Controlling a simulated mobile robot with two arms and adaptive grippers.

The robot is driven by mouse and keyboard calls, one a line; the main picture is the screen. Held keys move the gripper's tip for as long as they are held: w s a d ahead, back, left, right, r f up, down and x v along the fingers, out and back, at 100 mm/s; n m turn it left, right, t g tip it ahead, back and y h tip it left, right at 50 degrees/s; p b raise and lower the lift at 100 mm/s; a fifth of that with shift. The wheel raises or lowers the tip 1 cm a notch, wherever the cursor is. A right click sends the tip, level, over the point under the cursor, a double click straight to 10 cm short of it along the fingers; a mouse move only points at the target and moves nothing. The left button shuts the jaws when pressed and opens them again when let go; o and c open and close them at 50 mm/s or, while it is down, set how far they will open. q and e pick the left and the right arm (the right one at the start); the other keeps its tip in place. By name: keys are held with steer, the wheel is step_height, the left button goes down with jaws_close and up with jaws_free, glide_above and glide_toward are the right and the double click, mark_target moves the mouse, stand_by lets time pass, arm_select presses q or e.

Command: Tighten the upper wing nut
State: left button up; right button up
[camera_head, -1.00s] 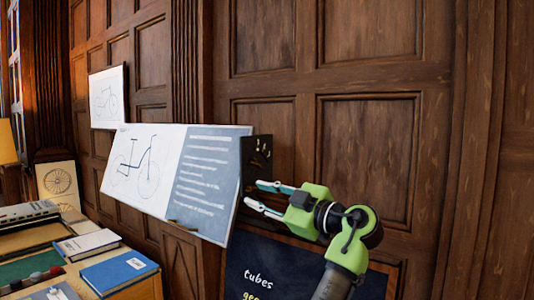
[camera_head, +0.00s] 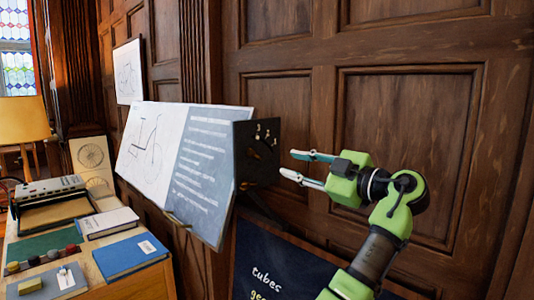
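A dark side plate (camera_head: 268,165) stands at the right end of the tilted drafting board (camera_head: 190,165). A small brass-coloured piece (camera_head: 252,154), which looks like the upper wing nut, sits on the plate. A similar piece (camera_head: 247,186), perhaps the lower wing nut, shows below it. Both are too small for me to tell how tight they are.
A dark wood-panelled wall (camera_head: 410,150) runs behind. A chalkboard (camera_head: 285,270) with writing is below the plate. At the lower left, a desk holds a blue book (camera_head: 130,257), a white book (camera_head: 108,222) and a typewriter-like machine (camera_head: 48,190). A yellow lamp (camera_head: 22,120) stands behind.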

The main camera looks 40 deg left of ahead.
mark_target(257, 155)
arm_select(q)
steer(key=a+p, duration=0.2)
steer(key=a, duration=0.2)
steer(key=a+p, duration=0.2)
steer(key=a, duration=0.2)
steer(key=a+p, duration=0.2)
steer(key=a, duration=0.2)
steer(key=shift+w+a+r, duration=0.1)
steer(key=shift+w+a, duration=0.1)
steer(key=shift+w, duration=0.35)
steer(key=shift+f, duration=0.2)
steer(key=shift+r, duration=0.1)
jaws_close()
